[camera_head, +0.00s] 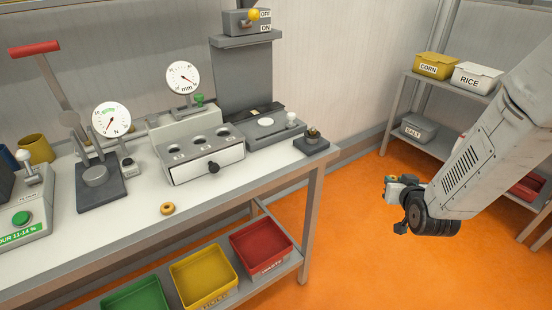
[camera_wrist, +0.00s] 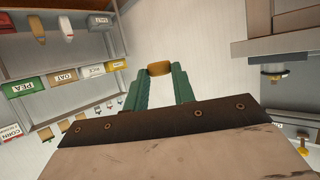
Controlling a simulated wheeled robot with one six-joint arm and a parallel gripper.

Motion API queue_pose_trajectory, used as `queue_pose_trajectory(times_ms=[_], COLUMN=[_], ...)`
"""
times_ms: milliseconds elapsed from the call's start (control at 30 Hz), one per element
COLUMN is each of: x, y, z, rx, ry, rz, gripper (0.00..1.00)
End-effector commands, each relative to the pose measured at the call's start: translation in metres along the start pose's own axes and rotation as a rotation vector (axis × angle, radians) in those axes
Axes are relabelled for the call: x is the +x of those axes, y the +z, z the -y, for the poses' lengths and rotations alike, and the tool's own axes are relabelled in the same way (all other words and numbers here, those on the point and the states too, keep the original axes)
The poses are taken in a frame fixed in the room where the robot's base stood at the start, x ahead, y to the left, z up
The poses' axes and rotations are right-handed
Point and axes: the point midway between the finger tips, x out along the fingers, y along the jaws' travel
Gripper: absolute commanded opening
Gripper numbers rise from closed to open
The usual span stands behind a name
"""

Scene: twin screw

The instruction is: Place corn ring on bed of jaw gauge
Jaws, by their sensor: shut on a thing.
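In the wrist view my gripper (camera_wrist: 160,74) has green fingers shut on a small tan ring (camera_wrist: 159,68), seen edge-on at the fingertips. In the head view my gripper (camera_head: 393,189) hangs over the orange floor, right of the bench and well away from it; the held ring is too small to tell there. A dial gauge marked mm (camera_head: 182,77) stands at the back of the bench above a grey block (camera_head: 170,122) with a green part. A second dial gauge marked N (camera_head: 111,119) stands on a dark base with a round grey pad (camera_head: 95,176).
Another tan ring (camera_head: 167,208) lies on the bench's front part. A white-fronted drawer box (camera_head: 208,163) and a dark stand (camera_head: 311,143) are on the bench. Coloured bins (camera_head: 262,246) sit below. A shelf with labelled boxes (camera_head: 436,66) stands behind my arm.

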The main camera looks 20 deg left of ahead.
Motion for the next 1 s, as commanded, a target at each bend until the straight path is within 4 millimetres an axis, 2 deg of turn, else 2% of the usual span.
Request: queue_pose_trajectory(times_ms=[33, 200, 400, 500, 600, 700, 767, 867, 1000], x=[-0.005, -0.031, -0.079, -0.105, -0.126, -0.141, -0.147, -0.145, -0.145], y=[-0.010, -0.030, -0.041, -0.042, -0.040, -0.037, -0.034, -0.025, -0.024], z=[0.032, 0.120, 0.216, 0.252, 0.276, 0.289, 0.291, 0.286, 0.285], rx=[-0.021, -0.079, -0.146, -0.174, -0.194, -0.206, -0.211, -0.208, -0.207], ry=[-0.050, -0.191, -0.356, -0.424, -0.471, -0.501, -0.509, -0.501, -0.501], rz=[-0.004, -0.004, -0.004, -0.002, 0.000, 0.001, 0.002, 0.003, 0.002], gripper=[0.15, 0.15, 0.15, 0.15, 0.15, 0.15, 0.15, 0.15, 0.15])
